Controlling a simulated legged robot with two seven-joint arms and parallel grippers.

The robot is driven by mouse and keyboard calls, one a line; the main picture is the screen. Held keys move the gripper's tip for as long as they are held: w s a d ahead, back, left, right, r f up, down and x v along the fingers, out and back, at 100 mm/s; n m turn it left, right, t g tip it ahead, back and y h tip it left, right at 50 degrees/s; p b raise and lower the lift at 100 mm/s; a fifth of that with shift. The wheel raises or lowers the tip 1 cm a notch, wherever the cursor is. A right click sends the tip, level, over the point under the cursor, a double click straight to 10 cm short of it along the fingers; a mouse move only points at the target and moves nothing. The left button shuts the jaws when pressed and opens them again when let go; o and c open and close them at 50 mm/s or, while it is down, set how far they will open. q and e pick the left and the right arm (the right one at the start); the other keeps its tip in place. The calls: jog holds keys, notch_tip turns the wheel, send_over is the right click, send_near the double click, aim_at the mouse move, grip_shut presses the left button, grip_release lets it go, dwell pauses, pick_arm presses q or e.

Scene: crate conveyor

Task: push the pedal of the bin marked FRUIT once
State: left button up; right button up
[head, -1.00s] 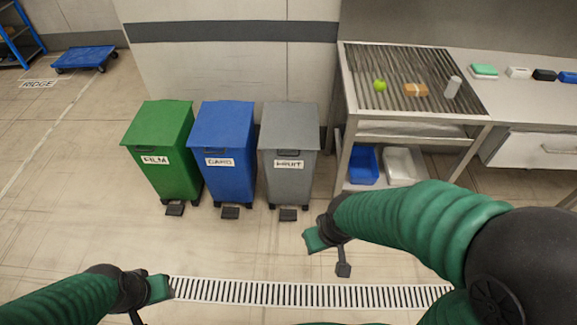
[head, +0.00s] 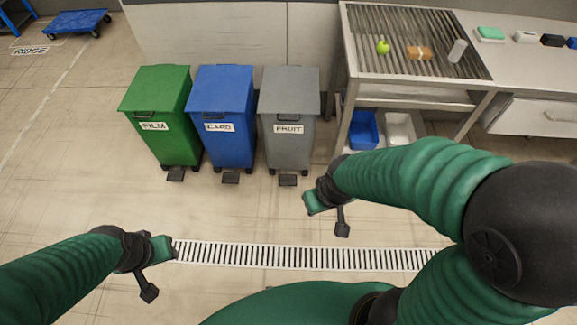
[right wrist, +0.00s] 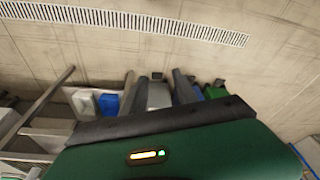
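The grey FRUIT bin (head: 290,108) stands upright at the right end of a row of three, lid down. Its dark pedal (head: 288,180) sticks out low at its front, near the floor. My right gripper (head: 341,229) is in front of the bin, to the right of the pedal and nearer to me, apart from it. In the right wrist view its two dark fingers (right wrist: 153,82) stand apart with nothing held, and the grey bin (right wrist: 159,97) shows between them. My left gripper (head: 148,291) hangs over the floor at lower left; its finger gap is not clear.
The blue CARD bin (head: 222,100) and green FILM bin (head: 160,97) stand left of the FRUIT bin, each with a pedal. A metal table (head: 350,85) stands to the right. A floor drain grate (head: 300,256) crosses the clear floor before the bins.

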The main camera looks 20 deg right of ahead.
grip_shut()
dwell(1.5)
